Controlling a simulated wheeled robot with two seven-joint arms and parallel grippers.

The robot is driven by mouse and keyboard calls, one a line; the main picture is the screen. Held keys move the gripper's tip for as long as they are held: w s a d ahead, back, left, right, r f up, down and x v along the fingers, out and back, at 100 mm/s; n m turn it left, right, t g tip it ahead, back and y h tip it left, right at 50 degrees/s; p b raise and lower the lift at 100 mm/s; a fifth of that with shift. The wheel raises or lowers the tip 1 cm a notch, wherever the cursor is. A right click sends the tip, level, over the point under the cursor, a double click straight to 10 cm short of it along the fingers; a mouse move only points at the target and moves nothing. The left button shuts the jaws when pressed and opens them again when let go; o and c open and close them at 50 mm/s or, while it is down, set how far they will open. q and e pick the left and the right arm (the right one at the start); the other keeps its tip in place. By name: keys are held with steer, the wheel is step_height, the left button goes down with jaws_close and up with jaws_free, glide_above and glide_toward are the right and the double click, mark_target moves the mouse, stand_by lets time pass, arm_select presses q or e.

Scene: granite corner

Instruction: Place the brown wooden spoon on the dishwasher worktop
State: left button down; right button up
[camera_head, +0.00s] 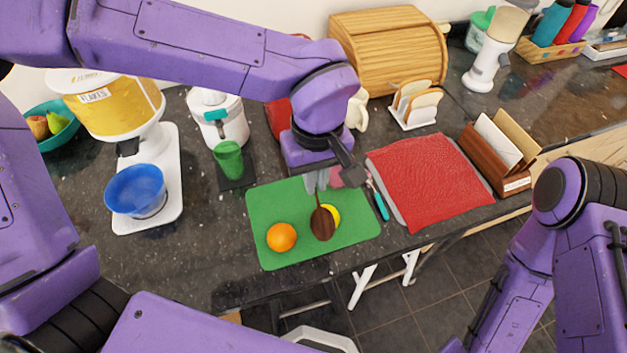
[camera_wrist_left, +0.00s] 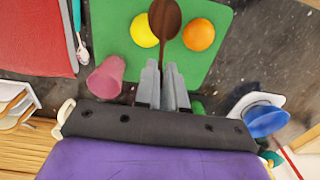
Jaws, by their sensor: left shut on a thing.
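The brown wooden spoon (camera_head: 322,222) has a dark bowl that hangs over the green cutting board. It also shows in the left wrist view (camera_wrist_left: 165,18), bowl pointing away from my gripper, with its handle between the fingers. My left gripper (camera_head: 317,184) is shut on the spoon's handle, above the board's upper part. Its fingers show in the wrist view (camera_wrist_left: 164,82). Whether the spoon touches the board is hard to tell. The dark granite worktop (camera_head: 215,265) surrounds the board. My right gripper is not in view; only part of its arm shows at the right.
The green board (camera_head: 265,205) holds an orange (camera_head: 281,237) and a yellow fruit (camera_head: 333,215), partly behind the spoon. A pink cup (camera_wrist_left: 105,77) stands beside the gripper. A red cloth (camera_head: 428,180) lies right, a green glass (camera_head: 229,159) left. Worktop left of the board is clear.

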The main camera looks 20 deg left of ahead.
arm_select(q)
steer(key=shift+w+a+f, duration=0.2)
steer(key=shift+f, duration=0.15)
step_height(320, 180, down, 3)
steer(key=shift+s+a+r, duration=0.1)
steer(key=shift+s+a, duration=0.05)
steer(key=shift+w+f, duration=0.25)
steer(key=shift+f, duration=0.15)
steer(key=shift+s+f, duration=0.1)
steer(key=c, duration=1.2)
jaws_free()
